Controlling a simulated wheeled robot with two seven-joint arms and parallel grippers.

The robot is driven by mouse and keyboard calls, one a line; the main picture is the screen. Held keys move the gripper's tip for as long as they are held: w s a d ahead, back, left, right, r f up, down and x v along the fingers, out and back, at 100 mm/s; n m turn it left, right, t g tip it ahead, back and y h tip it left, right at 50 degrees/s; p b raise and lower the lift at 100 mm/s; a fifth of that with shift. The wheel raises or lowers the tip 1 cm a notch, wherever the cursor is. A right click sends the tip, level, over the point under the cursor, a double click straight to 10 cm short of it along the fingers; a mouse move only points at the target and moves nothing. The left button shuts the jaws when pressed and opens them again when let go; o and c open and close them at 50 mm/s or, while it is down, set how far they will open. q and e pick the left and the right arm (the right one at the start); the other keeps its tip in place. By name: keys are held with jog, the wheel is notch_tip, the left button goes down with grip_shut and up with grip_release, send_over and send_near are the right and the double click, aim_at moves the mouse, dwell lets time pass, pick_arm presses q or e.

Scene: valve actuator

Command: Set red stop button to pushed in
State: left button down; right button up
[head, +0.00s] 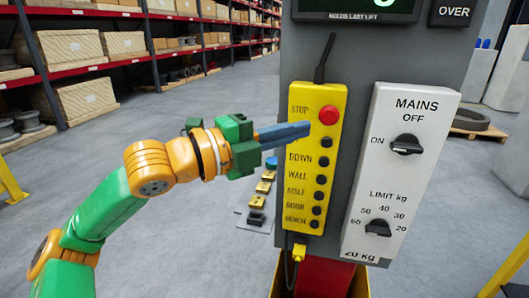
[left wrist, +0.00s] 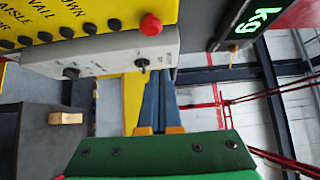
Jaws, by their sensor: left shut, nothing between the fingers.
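The red stop button (head: 328,115) is at the top right of the yellow control box (head: 300,101), beside the label STOP. It also shows in the left wrist view (left wrist: 151,24), standing out from the yellow face as a round cap. My left gripper (head: 306,130) points its blue fingers, held together and empty, toward the box from the left. In the head view the fingertips appear just left of and slightly below the button. In the left wrist view the fingers (left wrist: 158,80) show below the button with a gap. I cannot tell the exact depth. My right gripper is not in view.
Several black buttons (head: 321,181) run down the yellow box below the red one. A white MAINS box (head: 375,150) with two black knobs stands close on the right. A grey post carries both boxes. Shelves with crates (head: 70,50) are far behind; the floor between is mostly clear.

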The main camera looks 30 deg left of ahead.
pick_arm(q)
jog(key=shift+w+a+f+b+v, duration=0.1)
jog(key=shift+a+b+v, duration=0.1)
jog(key=shift+b+v, duration=0.8)
jog(key=shift+w+a+f+b+v, duration=0.1)
jog(key=shift+a+b+v, duration=0.1)
jog(key=shift+b+v, duration=0.8)
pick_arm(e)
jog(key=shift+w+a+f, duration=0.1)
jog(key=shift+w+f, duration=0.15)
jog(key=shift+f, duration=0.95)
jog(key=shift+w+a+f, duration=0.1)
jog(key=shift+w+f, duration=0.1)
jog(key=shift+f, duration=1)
